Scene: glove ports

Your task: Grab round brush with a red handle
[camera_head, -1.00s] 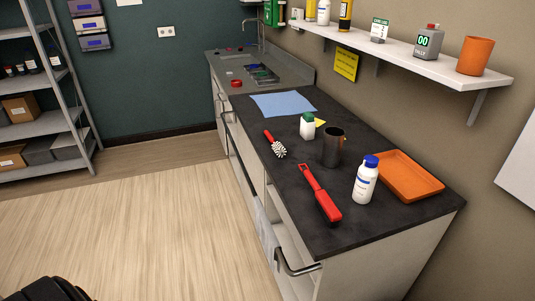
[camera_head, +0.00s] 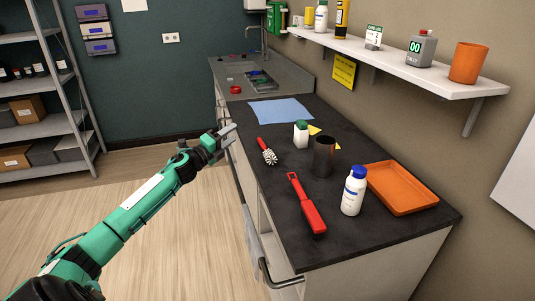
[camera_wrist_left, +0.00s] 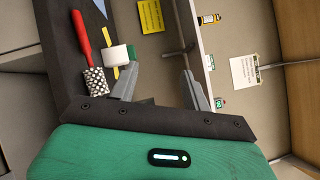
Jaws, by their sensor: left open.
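The round brush with a red handle (camera_head: 268,154) lies on the dark countertop near its left edge, white bristle head toward the front. In the left wrist view the same brush (camera_wrist_left: 82,37) shows at the upper left, outside the jaws. My left gripper (camera_head: 229,133) is open and empty, just left of the counter edge and apart from the brush. In the wrist view its two fingers (camera_wrist_left: 158,88) are spread, with nothing held between them. My right gripper is out of view.
Another red-handled tool (camera_head: 306,204) lies in front of the round brush. A green-capped bottle (camera_head: 301,135), a dark cup (camera_head: 324,157), a blue-capped bottle (camera_head: 353,191) and an orange tray (camera_head: 402,188) stand to the right. A blue cloth (camera_head: 281,111) lies behind.

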